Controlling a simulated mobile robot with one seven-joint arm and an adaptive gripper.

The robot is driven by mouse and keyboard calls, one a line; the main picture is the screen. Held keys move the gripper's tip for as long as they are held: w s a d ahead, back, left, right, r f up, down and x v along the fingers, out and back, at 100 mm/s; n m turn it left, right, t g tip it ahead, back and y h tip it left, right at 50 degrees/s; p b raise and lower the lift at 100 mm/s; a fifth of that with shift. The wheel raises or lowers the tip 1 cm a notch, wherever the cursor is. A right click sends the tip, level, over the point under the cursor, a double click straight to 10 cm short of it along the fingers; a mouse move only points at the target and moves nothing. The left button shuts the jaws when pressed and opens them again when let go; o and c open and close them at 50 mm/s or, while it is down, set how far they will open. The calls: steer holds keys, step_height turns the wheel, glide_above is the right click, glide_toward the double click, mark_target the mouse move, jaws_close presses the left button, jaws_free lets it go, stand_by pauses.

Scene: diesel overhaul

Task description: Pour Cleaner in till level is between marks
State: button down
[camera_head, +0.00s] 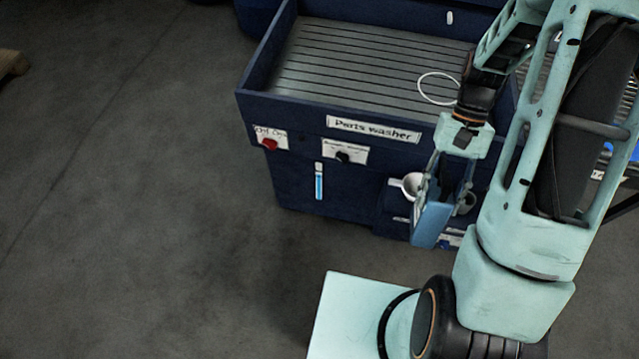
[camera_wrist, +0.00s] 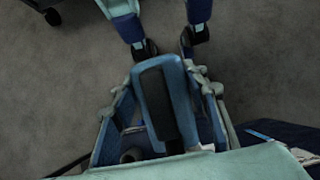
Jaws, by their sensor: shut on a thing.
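The blue jug (camera_head: 431,222), which I take to be the Cleaner, hangs below my gripper (camera_head: 458,162). My gripper is shut on it. In the wrist view a blue handle with a black strip (camera_wrist: 156,100) fills the middle. The jug's opening is hidden. The dark blue parts washer (camera_head: 300,105) has a narrow upright level gauge (camera_head: 319,182) on its front. Blue shows in most of the gauge, with white at its top; the marks are too small to read. A white cup-like filler (camera_head: 411,185) is just left of the jug.
A red knob (camera_head: 269,145) and a black knob (camera_head: 342,157) sit on the washer's front. A white ring (camera_head: 438,88) lies over its slatted top. My arm covers the washer's right side. The grey floor (camera_head: 150,220) to the left is clear.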

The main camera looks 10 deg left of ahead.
steer(key=shift+f+t+b, duration=1.2)
steer(key=shift+f+b, duration=0.2)
steer(key=shift+b, duration=0.15)
steer(key=shift+w+f+t+b, duration=0.2)
steer(key=shift+f+t+b, duration=0.35)
steer(key=shift+t+b, duration=0.3)
steer(key=shift+s+r, duration=0.2)
steer(key=shift+s, duration=0.3)
steer(key=s, duration=0.2)
steer(key=s+r+p, duration=0.1)
steer(key=s, duration=0.5)
steer(key=shift+r+p, duration=0.3)
steer(key=shift+r, duration=0.05)
